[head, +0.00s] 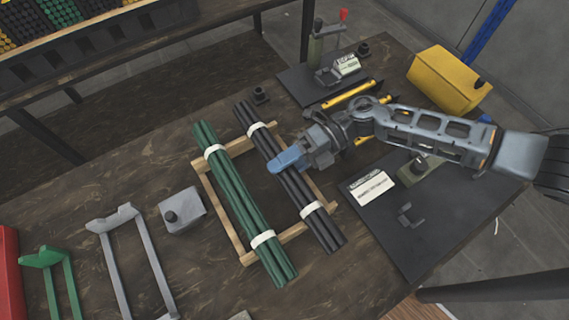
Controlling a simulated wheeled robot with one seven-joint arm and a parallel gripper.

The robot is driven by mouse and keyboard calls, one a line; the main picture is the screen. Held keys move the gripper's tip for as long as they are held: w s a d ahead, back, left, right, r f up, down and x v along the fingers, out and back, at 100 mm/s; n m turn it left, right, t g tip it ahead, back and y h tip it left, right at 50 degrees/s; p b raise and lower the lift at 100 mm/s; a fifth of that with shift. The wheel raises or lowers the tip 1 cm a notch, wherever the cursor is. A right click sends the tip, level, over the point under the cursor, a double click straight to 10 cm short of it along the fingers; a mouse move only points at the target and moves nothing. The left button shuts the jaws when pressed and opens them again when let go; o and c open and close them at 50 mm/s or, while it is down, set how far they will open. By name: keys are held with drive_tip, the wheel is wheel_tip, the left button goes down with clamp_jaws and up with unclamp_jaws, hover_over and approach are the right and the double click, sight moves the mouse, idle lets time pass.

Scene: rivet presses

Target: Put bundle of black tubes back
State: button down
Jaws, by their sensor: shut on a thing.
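The bundle of black tubes (289,178) lies across the right side of a wooden frame (226,219) on the table, tied with white bands near both ends. My gripper (284,163) reaches in from the right and is shut on the black bundle near its middle. The blue fingers hide part of the tubes. A bundle of green tubes (237,196), also with two white bands, lies on the left side of the same frame. Whether the black bundle rests on the frame or is slightly raised I cannot tell.
A grey block with a knob (182,210), a grey bracket (137,258) and a green bracket (55,283) are at left. A press on a black mat (334,72) stands behind. A second mat (433,225) and a yellow case (446,78) are at right. A shelf (120,48) with tubes is at upper left.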

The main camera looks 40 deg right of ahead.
drive_tip(key=shift+f, duration=0.2)
drive_tip(key=shift+c, duration=1.5)
unclamp_jaws()
drive_tip(key=shift+d, duration=0.1)
